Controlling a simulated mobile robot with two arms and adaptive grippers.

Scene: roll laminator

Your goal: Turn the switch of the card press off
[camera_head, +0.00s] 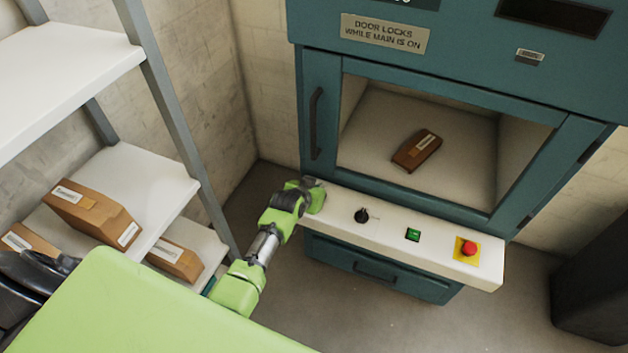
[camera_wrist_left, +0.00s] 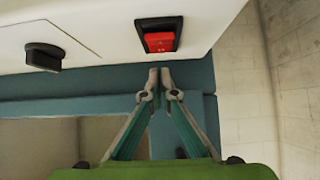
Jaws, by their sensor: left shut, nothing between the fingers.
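The card press is a teal cabinet (camera_head: 300,22) with a white control ledge (camera_head: 390,231) along its front. In the left wrist view a red rocker switch (camera_wrist_left: 160,40) in a black frame sits on the white panel; I cannot tell which way it is pressed. My left gripper (camera_wrist_left: 159,72) is shut and empty, its fingertips just below the switch in that view; contact is not clear. In the head view my left gripper (camera_head: 313,194) is at the ledge's left end and hides the switch.
The ledge carries a black knob (camera_head: 362,215), a green button (camera_head: 413,234) and a red stop button (camera_head: 469,248) on yellow. Behind the door window lies a brown block (camera_head: 417,149). A shelf rack (camera_head: 172,100) with brown boxes stands left. A dark object (camera_head: 592,290) stands right.

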